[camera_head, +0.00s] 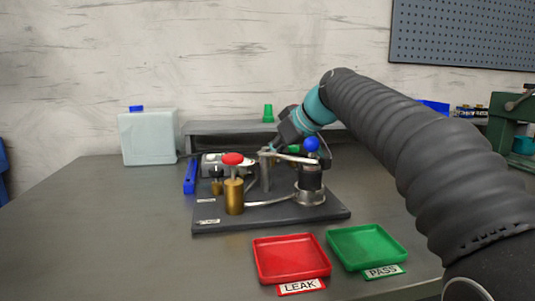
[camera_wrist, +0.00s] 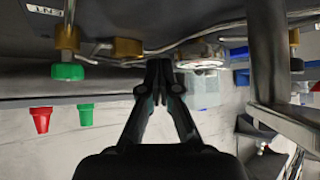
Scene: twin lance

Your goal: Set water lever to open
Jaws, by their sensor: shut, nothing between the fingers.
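A dark rig board (camera_head: 270,217) sits on the bench. At its right stands a dark cylindrical part with a blue ball knob (camera_head: 312,145) on top. A grey metal lever or bar (camera_head: 290,157) runs from a grey post (camera_head: 265,172) toward it. I cannot tell for certain which part is the water lever or how it is set. My gripper (camera_head: 274,148) reaches down from behind near the post's top; contact cannot be told. In the wrist view my gripper (camera_wrist: 159,66) is shut and empty, its tips near a thin metal pipe (camera_wrist: 165,46).
A brass valve with a red knob (camera_head: 232,159) stands at the board's front left. A red tray (camera_head: 290,259) and a green tray (camera_head: 366,246) lie in front. A white container (camera_head: 148,138) stands at the back left. The bench's left side is clear.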

